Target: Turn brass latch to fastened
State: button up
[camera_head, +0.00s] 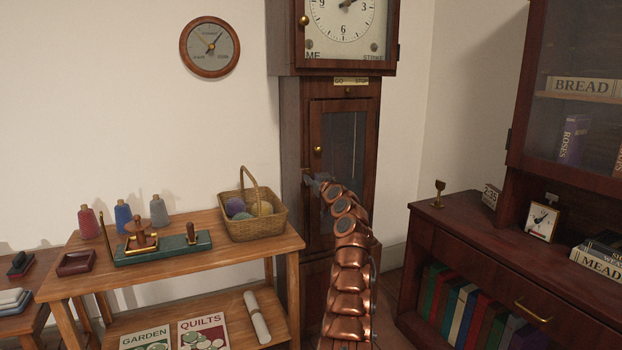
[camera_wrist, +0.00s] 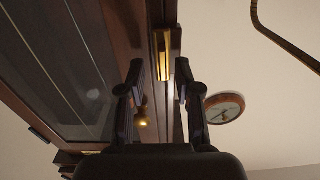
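The tall dark wooden clock has a glazed lower door (camera_head: 345,125). In the wrist view, which appears upside down, a brass latch piece (camera_wrist: 162,55) sits at the door's edge, between my fingers. My gripper (camera_wrist: 160,75) is open, one finger on each side of the brass; I cannot tell whether either touches it. Part of the brass is beside the right finger. In the head view my gripper (camera_head: 318,182) is at the door's left edge, and the latch is hidden there. A round brass knob (camera_head: 318,149) is on the door above my gripper; it also shows in the wrist view (camera_wrist: 142,122).
A wooden table (camera_head: 285,240) left of the clock carries a wicker basket (camera_head: 268,223) close to my arm. A dark cabinet (camera_head: 480,240) stands at the right. A round wall dial (camera_head: 210,46) hangs at the upper left.

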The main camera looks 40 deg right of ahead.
jog(key=shift+w+d+r, duration=0.1)
jog(key=shift+w, duration=0.55)
jog(key=shift+w+p, duration=0.1)
jog(key=shift+p, duration=0.2)
jog(key=shift+c, duration=0.4)
